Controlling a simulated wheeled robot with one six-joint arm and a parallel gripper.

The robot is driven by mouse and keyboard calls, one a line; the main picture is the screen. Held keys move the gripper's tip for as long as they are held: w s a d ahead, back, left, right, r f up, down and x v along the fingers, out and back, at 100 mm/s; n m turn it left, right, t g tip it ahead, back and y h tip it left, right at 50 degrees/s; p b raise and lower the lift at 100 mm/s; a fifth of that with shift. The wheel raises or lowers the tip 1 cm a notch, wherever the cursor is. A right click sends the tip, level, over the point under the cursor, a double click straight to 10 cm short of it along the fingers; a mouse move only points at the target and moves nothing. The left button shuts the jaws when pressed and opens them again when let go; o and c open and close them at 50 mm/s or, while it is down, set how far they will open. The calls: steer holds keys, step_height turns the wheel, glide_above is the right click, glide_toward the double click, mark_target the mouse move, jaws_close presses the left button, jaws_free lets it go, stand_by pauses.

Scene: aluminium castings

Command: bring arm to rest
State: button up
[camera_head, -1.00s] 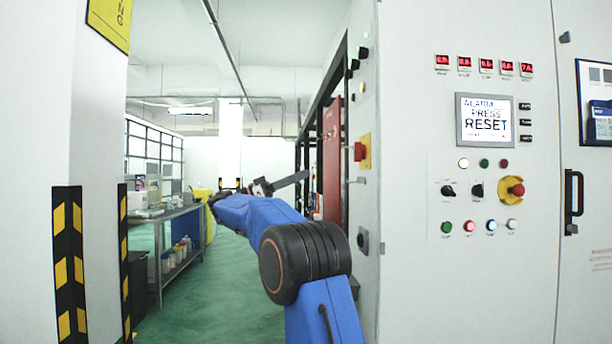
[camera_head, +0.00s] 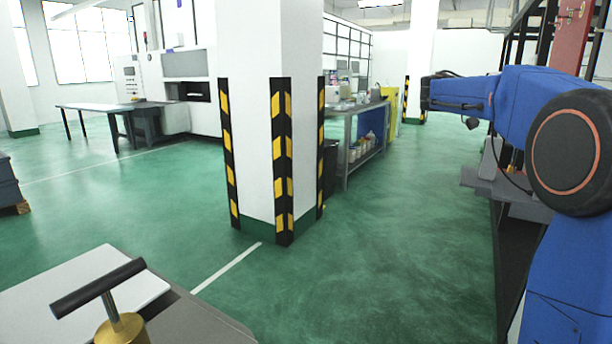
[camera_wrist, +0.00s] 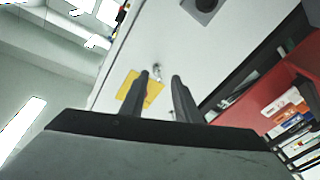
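My blue arm (camera_head: 465,92) with its black round joint stands at the right edge of the head view, its upper link reaching left and its wrist end bent down. I cannot make out my gripper's fingers in the head view. In the wrist view my gripper (camera_wrist: 160,82) shows two dark fingers standing apart, with a clear gap and nothing held between them. Behind the fingers is a white cabinet face (camera_wrist: 210,50) with a yellow plate (camera_wrist: 128,85); I cannot tell how far away it is.
A white pillar (camera_head: 258,60) with black-and-yellow guards stands mid-view. A workbench (camera_head: 360,125) with containers is behind it. A table with a brass-coloured, T-handled piece (camera_head: 122,328) is at the lower left. A red cabinet (camera_wrist: 280,85) is right in the wrist view. Green floor between is clear.

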steer(key=s+a+f+n+t+y, duration=0.3)
steer(key=s+a+f+n+y, duration=0.2)
steer(key=s+a+f, duration=0.4)
steer(key=s+a+f+n+t+y, duration=0.4)
steer(key=s+a+f, duration=0.6)
steer(key=f, duration=1)
steer(key=s+a+f+n+t+y, duration=0.3)
steer(key=s+a+f+n+y, duration=0.4)
steer(key=s+a+f, duration=0.3)
step_height(320, 180, down, 5)
steer(key=s+y, duration=0.1)
steer(key=s, duration=0.2)
steer(key=shift+r+n+t+y, duration=0.2)
steer(key=shift+n+t+y, duration=0.1)
steer(key=shift+y, duration=0.1)
